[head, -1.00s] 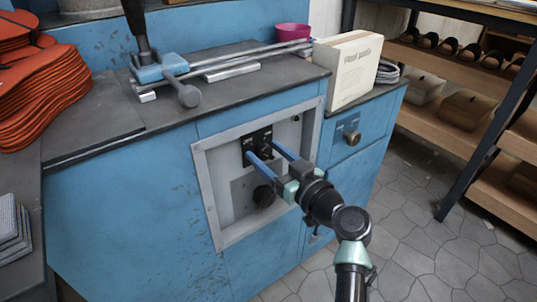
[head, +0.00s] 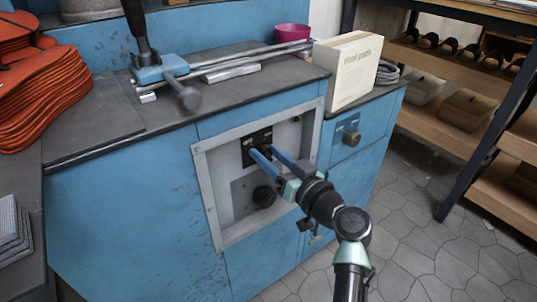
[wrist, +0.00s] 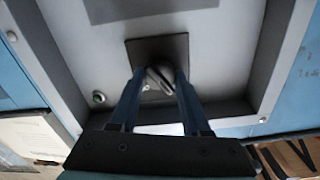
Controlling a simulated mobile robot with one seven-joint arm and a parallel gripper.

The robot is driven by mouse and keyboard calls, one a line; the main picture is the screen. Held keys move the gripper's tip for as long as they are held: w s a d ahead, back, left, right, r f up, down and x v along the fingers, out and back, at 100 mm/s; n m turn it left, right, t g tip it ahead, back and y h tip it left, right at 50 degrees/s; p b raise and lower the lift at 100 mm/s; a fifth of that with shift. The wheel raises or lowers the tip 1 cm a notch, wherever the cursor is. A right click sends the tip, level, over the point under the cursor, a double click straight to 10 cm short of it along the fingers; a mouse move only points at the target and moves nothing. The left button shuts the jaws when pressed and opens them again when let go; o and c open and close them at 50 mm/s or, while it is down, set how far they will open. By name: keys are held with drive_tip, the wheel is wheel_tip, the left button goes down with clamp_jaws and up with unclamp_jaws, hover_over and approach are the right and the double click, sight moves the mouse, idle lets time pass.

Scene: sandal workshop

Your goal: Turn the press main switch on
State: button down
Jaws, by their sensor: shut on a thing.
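The press main switch is a rotary knob (wrist: 160,79) on a dark square plate (wrist: 142,49), set in the grey recessed panel (head: 225,172) of the blue press cabinet. In the head view the plate shows (head: 248,156), but the fingers cover most of the knob. My gripper (head: 262,150) reaches in from the lower right. Its two blue fingers stand on either side of the knob in the wrist view (wrist: 157,78) and are shut on it. The knob's grip bar looks tilted in the wrist view.
A small green-lit fitting (wrist: 98,98) is beside the switch plate. The raised panel frame (head: 213,206) surrounds the recess. A box (head: 352,75) stands on the bench above. Stone floor (head: 415,225) is free at the right.

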drive_tip(key=m+p, duration=0.1)
drive_tip(key=m, duration=0.2)
drive_tip(key=shift+r+m, duration=0.1)
drive_tip(key=shift+m, duration=0.2)
drive_tip(key=m+p, duration=0.1)
drive_tip(key=m, duration=0.3)
drive_tip(key=shift+w+d+m+p, duration=0.1)
drive_tip(key=shift+m+p, duration=0.2)
drive_tip(key=shift+p, duration=0.05)
drive_tip(key=m+p, duration=0.2)
drive_tip(key=m, duration=0.2)
drive_tip(key=shift+f+m+p, duration=0.2)
drive_tip(key=shift+m+p, duration=0.55)
drive_tip(key=shift+m, duration=0.85)
drive_tip(key=shift+d, duration=0.1)
drive_tip(key=shift+c, duration=2.1)
unclamp_jaws()
drive_tip(key=p+v, duration=0.3)
drive_tip(key=v, duration=1)
drive_tip(key=shift+p, duration=0.3)
